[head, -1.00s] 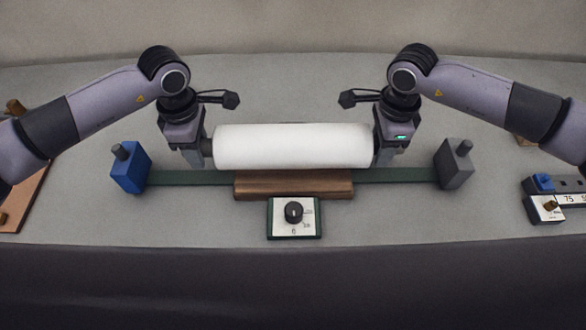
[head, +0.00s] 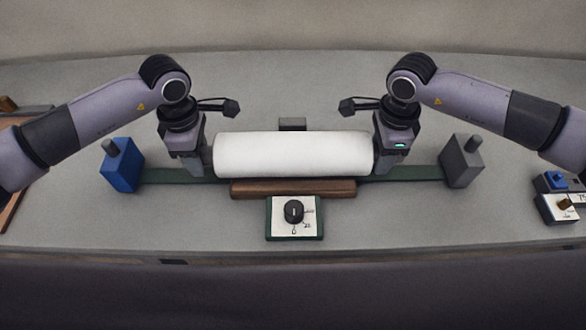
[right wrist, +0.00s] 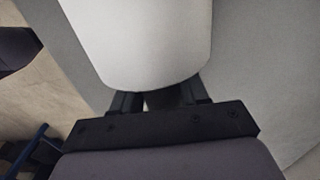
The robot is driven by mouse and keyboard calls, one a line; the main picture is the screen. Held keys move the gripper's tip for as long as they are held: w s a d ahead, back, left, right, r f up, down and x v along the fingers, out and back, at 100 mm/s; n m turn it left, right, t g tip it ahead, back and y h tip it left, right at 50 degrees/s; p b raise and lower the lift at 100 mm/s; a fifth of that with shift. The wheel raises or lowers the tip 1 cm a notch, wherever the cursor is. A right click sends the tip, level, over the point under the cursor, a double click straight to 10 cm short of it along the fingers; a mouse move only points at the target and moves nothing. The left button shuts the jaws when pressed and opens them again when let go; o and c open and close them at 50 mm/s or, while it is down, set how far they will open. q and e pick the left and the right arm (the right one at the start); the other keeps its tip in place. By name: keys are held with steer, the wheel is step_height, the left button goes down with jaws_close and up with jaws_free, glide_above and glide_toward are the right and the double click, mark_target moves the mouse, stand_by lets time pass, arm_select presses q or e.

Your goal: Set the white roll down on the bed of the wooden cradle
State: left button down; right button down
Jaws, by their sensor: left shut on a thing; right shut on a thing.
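The white roll (head: 292,155) lies level between my two grippers, just above or on the wooden cradle (head: 293,189); I cannot tell whether it touches the bed. My left gripper (head: 204,163) is shut on the roll's left end. My right gripper (head: 380,160) is shut on the roll's right end. The roll (right wrist: 145,45) also fills the top of the right wrist view, with the right gripper's dark fingers (right wrist: 158,101) at its end. The cradle's bed is mostly hidden behind the roll; its brown front face shows.
A green rail (head: 408,175) runs under the cradle, with a blue block (head: 122,170) at its left end and a grey block (head: 462,165) at its right. A dial box (head: 294,218) stands in front. A small dark block (head: 292,124) shows behind the roll. A wooden board (head: 12,200) lies far left.

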arm_select(q)
steer(key=shift+f, duration=0.25)
arm_select(e)
steer(key=shift+f, duration=0.25)
arm_select(q)
steer(key=c, duration=0.6)
jaws_free()
steer(key=shift+r, duration=0.1)
arm_select(e)
steer(key=c, duration=0.6)
jaws_free()
arm_select(q)
step_height(320, 180, up, 12)
steer(key=shift+f, duration=0.15)
arm_select(e)
steer(key=shift+r, duration=0.35)
step_height(320, 180, up, 12)
steer(key=shift+f, duration=0.25)
arm_select(q)
steer(key=shift+s, duration=0.15)
arm_select(e)
steer(key=shift+s+f, duration=0.1)
steer(key=shift+s, duration=0.05)
